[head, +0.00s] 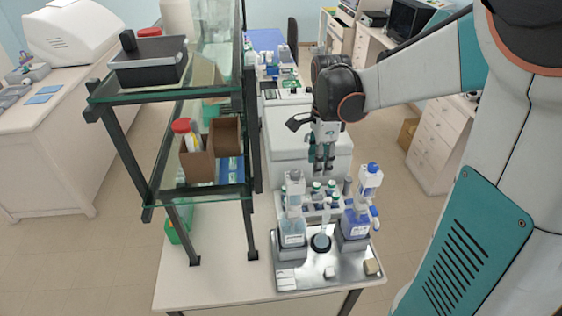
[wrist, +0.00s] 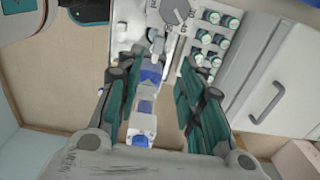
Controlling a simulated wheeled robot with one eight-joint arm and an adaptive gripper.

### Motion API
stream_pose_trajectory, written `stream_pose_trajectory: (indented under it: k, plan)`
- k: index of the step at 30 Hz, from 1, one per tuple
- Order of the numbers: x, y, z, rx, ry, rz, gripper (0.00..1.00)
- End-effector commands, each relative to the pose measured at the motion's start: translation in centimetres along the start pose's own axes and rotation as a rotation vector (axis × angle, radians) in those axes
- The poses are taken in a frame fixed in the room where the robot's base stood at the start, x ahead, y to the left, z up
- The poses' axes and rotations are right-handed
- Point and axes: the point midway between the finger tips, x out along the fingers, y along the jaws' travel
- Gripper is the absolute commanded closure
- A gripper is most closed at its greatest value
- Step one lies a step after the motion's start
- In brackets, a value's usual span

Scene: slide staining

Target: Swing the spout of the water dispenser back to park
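Two pump dispensers stand on a metal tray (head: 305,281). The left one (head: 293,228) has a grey-white head and pale contents; the right one (head: 357,215) has a white head with blue parts and blue contents. Their labels are too small to read, so I cannot tell for sure which holds water. My gripper (head: 323,165) points down, above and behind the dispensers, apart from both. In the wrist view its fingers are spread and empty. The blue-marked dispenser (wrist: 147,100) shows beyond the gap between them; a grey head (wrist: 174,10) shows at the top edge.
A rack of several capped vials (head: 325,200) stands behind the dispensers and shows in the wrist view (wrist: 190,55). A dark round piece (head: 320,243) sits between the dispensers. A glass shelf (head: 170,200) with black posts stands left. A white cabinet (wrist: 275,75) shows at right.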

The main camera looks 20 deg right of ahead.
Motion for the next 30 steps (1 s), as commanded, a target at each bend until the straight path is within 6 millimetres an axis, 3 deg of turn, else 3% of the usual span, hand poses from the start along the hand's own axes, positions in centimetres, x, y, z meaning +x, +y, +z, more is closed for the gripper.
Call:
stream_pose_trajectory:
  k: [5, 21, 30]
  plan:
    - [1.7, 0.0, -0.1, 0.005, 0.0, 0.006, 0.65]
    - [11.4, 0.0, -0.1, 0.003, 0.0, 0.003, 0.65]
    - [13.6, 0.0, -0.1, 0.003, 0.0, 0.003, 0.65]
